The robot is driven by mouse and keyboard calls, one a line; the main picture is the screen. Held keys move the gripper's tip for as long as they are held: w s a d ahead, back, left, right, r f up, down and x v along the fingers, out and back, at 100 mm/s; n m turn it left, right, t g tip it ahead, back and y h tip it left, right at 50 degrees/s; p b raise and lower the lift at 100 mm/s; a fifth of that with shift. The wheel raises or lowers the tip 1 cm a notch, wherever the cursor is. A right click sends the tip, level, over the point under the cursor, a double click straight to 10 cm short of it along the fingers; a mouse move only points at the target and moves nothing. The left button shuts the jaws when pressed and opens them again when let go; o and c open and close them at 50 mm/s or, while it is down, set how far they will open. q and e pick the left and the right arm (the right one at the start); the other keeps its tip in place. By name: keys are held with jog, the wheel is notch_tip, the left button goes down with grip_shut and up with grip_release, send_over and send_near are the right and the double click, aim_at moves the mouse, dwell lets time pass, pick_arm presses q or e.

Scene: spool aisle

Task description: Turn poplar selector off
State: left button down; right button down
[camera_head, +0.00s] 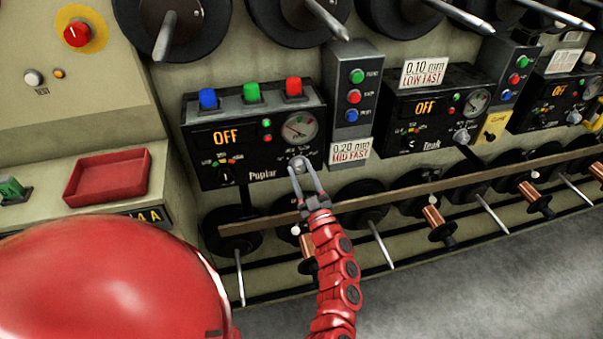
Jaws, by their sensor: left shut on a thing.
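The black Poplar control panel (200,182) is left of centre and its orange display (226,137) reads OFF. A silver selector knob (299,162) sits at its lower right, below a round gauge (299,127). My left gripper (302,170) reaches up from below, with its two fingers shut on this knob. The fingers hide part of the knob and some markings around it. A smaller black dial (227,173) is at the panel's lower left. My right gripper is not in view.
Blue, green and red buttons (293,87) top the panel. A grey button box (353,80) stands to its right, then the Teak panel (405,108), also reading OFF. A wooden rail (405,190) and spool spindles run below. A red tray (107,177) is at left.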

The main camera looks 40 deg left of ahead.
pick_arm(q)
jog(key=shift+c, duration=1.9)
grip_release()
jog(key=shift+d, duration=0.1)
jog(key=v, duration=1.7)
jog(key=shift+b, duration=0.35)
jog(key=shift+d+f, duration=0.1)
